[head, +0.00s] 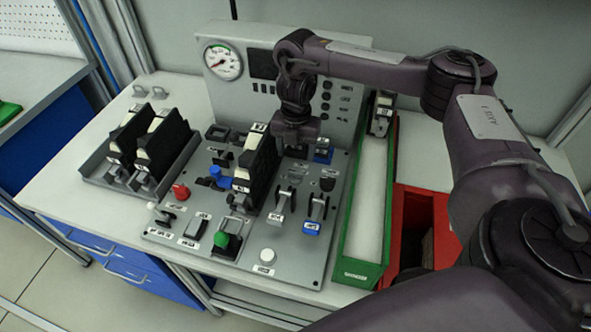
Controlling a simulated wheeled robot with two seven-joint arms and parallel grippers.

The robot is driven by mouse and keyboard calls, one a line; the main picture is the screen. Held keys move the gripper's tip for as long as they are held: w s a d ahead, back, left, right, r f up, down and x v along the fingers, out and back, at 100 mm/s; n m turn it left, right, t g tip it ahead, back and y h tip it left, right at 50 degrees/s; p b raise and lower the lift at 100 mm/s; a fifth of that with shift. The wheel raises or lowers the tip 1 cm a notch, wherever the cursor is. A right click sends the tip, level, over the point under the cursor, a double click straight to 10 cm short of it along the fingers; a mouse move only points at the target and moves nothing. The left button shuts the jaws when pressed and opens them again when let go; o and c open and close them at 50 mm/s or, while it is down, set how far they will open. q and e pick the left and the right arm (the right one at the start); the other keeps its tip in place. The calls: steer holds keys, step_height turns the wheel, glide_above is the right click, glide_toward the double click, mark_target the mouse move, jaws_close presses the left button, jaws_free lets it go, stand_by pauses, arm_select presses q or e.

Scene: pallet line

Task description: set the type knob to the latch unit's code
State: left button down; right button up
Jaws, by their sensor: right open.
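A black unit with a cream front (254,170) stands upright on the grey control panel (170,236). It carries small white labels, too small to read. A red knob (181,192) and a blue knob (216,173) sit left of it; I cannot tell which control is the type knob. My right gripper (296,148) points down over the panel's back part, just right of the black unit. Its open fingers are dark and small here, and I see nothing held. The arm hides part of the upright panel. My left gripper is out of view.
Two similar units (160,148) stand in a grey tray at left. The upright panel has a round gauge (223,62). A green-rimmed tray (361,272) and a red bin (411,200) lie right. Levers and a green button (222,239) crowd the panel front.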

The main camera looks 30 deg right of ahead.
mark_target(296, 172)
step_height(296, 172, down, 7)
steer(key=shift+s+r+b, duration=0.1)
steer(key=shift+r+b, duration=0.05)
steer(key=shift+b, duration=0.7)
steer(key=shift+f, duration=0.45)
steer(key=shift+a, duration=0.1)
steer(key=c, duration=1)
